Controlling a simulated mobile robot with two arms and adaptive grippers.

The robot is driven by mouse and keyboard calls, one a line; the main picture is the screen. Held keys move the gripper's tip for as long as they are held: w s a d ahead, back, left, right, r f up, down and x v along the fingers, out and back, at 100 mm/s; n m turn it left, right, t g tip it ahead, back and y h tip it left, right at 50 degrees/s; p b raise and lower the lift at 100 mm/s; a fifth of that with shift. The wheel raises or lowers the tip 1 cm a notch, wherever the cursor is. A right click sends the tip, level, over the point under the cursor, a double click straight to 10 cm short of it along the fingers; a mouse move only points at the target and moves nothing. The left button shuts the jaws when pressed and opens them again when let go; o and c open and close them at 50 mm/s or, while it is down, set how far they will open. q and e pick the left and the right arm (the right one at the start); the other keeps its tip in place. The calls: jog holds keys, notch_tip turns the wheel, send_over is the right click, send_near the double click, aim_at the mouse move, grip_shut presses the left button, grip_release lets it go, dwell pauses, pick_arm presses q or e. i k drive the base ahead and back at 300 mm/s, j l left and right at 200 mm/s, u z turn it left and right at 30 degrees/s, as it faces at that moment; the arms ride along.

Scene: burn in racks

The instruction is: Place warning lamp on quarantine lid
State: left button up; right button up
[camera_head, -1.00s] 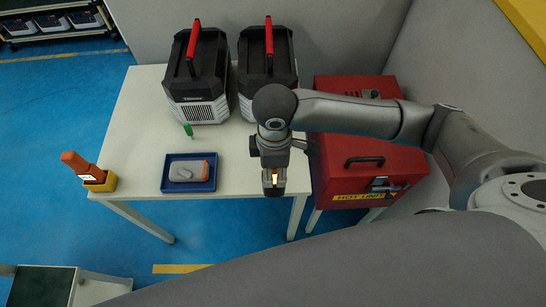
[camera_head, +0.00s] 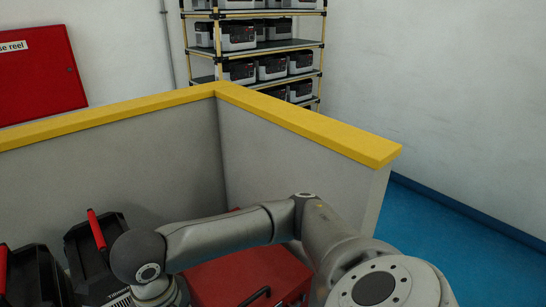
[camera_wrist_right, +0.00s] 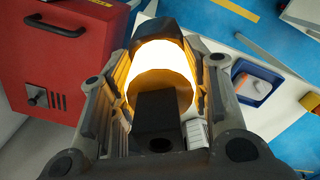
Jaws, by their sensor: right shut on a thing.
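In the right wrist view my right gripper (camera_wrist_right: 165,88) is shut on the warning lamp (camera_wrist_right: 160,62), which glows yellow-white between the fingers and has a dark part towards the camera. The red box (camera_wrist_right: 75,75) with a black handle and a knob stands at the left of that view, apart from the lamp. In the head view the top of the red box (camera_head: 245,272) shows partly behind my right arm, with a black handle at the lower edge. The right gripper itself is below the head view. My left gripper is in neither view.
Two black units (camera_head: 95,255) with red handles stand left of the red box. A grey partition (camera_head: 285,160) with a yellow top edge (camera_head: 300,122) stands behind it. A blue tray (camera_wrist_right: 262,78) lies on the white table (camera_wrist_right: 275,120). Shelves (camera_head: 262,50) stand farther back.

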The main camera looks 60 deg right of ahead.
aim_at(276, 266)
jog(key=z, duration=0.8)
jog(key=i+z, duration=0.4)
jog(key=i+j, duration=0.05)
jog(key=i, duration=0.05)
